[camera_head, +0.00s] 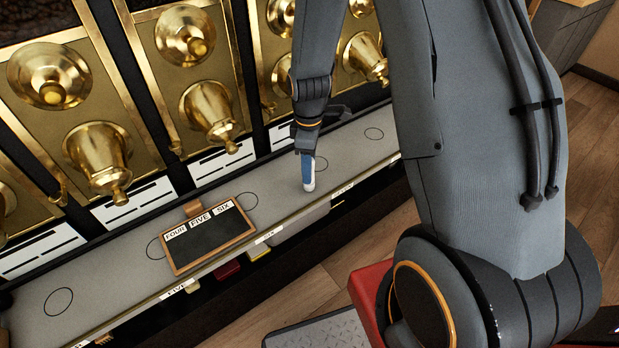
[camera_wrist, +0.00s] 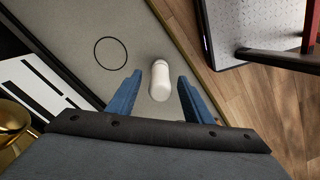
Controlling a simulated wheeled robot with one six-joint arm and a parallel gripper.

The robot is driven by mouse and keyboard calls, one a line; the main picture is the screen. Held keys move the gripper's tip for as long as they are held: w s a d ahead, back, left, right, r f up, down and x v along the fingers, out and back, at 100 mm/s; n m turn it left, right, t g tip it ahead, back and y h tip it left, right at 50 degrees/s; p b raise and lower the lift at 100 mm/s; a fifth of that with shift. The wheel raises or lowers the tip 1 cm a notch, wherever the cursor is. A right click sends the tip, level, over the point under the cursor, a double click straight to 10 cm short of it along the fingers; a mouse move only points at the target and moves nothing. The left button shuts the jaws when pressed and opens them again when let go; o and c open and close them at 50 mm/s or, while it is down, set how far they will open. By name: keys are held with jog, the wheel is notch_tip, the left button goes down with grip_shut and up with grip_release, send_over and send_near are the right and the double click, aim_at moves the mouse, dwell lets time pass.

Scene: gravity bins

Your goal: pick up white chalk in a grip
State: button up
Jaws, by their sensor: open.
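The white chalk (camera_wrist: 159,78) is a short rounded white piece on the grey shelf in the wrist view, near the shelf's front edge. In the head view its white end (camera_head: 309,187) shows just below my gripper's blue finger. My gripper (camera_wrist: 177,88) is open, with one blue finger on each side of the chalk's near end. A gap shows between the chalk and each finger. In the head view my gripper (camera_head: 308,178) points down over the shelf, and most of the chalk is hidden behind it.
The grey shelf (camera_head: 100,262) has several drawn circles and a narrow front edge with labels. A small framed board (camera_head: 208,238) reading FOUR FIVE SIX stands to the left. Brass dispensers (camera_head: 97,160) line the back. Below are a wooden floor and a metal step (camera_head: 322,333).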

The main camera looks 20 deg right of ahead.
grip_shut()
dwell(0.3)
notch_tip(320, 180, up, 10)
jog(key=shift+r+b, duration=0.1)
jog(key=shift+b, duration=0.2)
dwell(0.3)
jog(key=c, duration=0.7)
grip_release()
jog(key=shift+c, duration=0.2)
grip_shut()
